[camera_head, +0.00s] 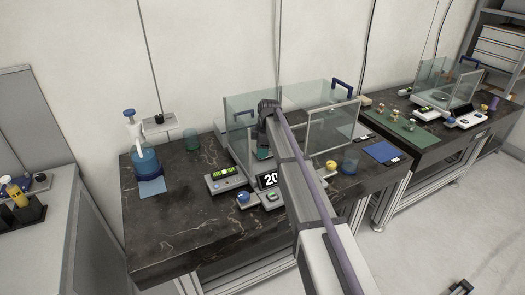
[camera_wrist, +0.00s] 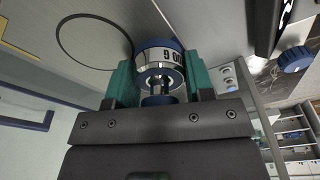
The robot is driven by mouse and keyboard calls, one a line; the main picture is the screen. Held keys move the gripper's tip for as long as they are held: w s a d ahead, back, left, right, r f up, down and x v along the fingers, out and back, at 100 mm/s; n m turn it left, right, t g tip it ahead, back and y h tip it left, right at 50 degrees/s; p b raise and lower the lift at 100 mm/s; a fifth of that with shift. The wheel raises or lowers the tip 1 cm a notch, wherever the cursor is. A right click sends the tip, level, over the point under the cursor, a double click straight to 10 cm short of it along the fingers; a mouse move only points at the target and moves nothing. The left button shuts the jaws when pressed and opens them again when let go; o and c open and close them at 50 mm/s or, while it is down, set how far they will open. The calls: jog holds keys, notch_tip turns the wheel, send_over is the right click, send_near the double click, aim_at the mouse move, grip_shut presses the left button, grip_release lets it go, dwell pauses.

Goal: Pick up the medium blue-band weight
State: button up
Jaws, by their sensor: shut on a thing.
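The blue-band weight (camera_wrist: 160,54) is a shiny metal cylinder with a blue rim and dark printed characters in the wrist view. It sits between the two teal fingers of my gripper (camera_wrist: 160,72), which is shut on it. Its narrower metal neck points toward the wrist. In the head view my gripper (camera_head: 262,153) is at the glass-walled comparator (camera_head: 333,128), at the middle of the dark stone table; the weight is hidden there behind my arm.
A lit display (camera_head: 269,180) and a blue knob (camera_head: 243,197) stand in front of the comparator. A blue-bottomed bottle (camera_head: 146,162) stands on the left, a yellow-topped item (camera_head: 331,166) on the right. Bare table (camera_head: 175,225) lies at front left. A thin ring (camera_wrist: 60,40) shows beside the weight.

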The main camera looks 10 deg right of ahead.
jog(key=c, duration=0.3)
jog(key=shift+r, duration=0.1)
